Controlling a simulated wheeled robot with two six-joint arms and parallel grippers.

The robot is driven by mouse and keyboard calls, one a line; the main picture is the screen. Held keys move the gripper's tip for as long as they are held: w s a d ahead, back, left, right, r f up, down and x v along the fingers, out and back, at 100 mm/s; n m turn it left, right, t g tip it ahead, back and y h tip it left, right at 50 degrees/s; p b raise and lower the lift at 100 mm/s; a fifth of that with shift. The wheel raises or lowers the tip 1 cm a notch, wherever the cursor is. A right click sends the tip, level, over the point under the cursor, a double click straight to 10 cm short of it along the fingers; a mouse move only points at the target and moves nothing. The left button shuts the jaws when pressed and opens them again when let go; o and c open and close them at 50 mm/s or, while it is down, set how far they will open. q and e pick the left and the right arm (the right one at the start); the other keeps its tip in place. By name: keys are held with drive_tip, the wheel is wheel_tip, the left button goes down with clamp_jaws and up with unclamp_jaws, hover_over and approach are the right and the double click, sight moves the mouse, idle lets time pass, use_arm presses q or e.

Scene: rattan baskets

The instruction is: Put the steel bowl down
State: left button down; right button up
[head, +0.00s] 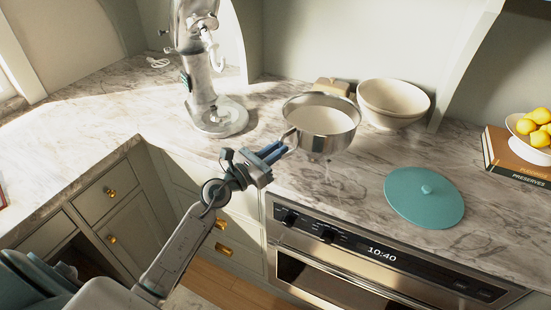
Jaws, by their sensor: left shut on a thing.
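The steel bowl (330,143) is a shiny round bowl with a pale inside, in the middle of the head view over the marble counter. My left gripper (281,146) reaches in from the lower left. Its blue fingers are shut on the near left side of the bowl. The bowl looks upright or nearly so. I cannot tell whether its base touches the counter. My right gripper is not in view.
A cream bowl (394,102) stands just behind and right of the steel bowl, with a small tan block (331,86) behind. A teal lid (424,197) lies to the right. A steel stand mixer (203,85) stands left. Lemons (540,116) sit in a dish on a book (517,155) far right.

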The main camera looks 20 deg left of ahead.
use_arm(q)
wheel_tip(320, 180, down, 2)
drive_tip(key=shift+f, duration=0.1)
drive_tip(key=c, duration=1.4)
unclamp_jaws()
drive_tip(key=shift+f, duration=0.1)
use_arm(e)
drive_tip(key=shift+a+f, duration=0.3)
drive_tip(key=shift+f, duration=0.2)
use_arm(q)
drive_tip(key=shift+s, duration=0.15)
